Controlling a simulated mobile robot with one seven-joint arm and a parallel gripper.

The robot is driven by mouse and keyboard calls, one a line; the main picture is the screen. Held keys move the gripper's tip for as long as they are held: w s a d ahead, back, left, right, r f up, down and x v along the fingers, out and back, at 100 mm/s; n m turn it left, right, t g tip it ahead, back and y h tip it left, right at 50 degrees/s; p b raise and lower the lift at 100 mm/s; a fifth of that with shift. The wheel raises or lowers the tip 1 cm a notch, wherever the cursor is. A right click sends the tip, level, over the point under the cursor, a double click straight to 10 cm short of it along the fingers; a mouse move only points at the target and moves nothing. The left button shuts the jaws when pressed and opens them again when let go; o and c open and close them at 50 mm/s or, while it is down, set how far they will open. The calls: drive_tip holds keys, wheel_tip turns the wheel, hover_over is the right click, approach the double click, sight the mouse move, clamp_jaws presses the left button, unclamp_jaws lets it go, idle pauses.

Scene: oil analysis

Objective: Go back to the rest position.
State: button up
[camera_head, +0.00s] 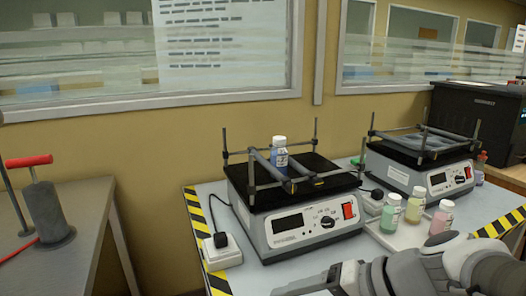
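My grey arm (430,272) lies across the lower right of the head view, in front of the table's near side. No object is visibly held by the part of the arm in view.
A shaker (300,215) with a blue bottle (279,152) stands on the striped-edge table (205,205). A second shaker (425,165) stands behind right. Green (390,214), yellow (415,206) and pink (441,218) bottles stand near my arm. A red-handled pump (46,205) is left.

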drive_tip(key=s+d+r+n+t+h, duration=0.1)
drive_tip(key=s+d+n+h, duration=0.25)
drive_tip(key=d+h, duration=0.45)
wheel_tip(320, 180, up, 27)
drive_tip(key=h+p, duration=0.1)
drive_tip(key=p, duration=2.5)
drive_tip(key=shift+s+d+f, duration=0.2)
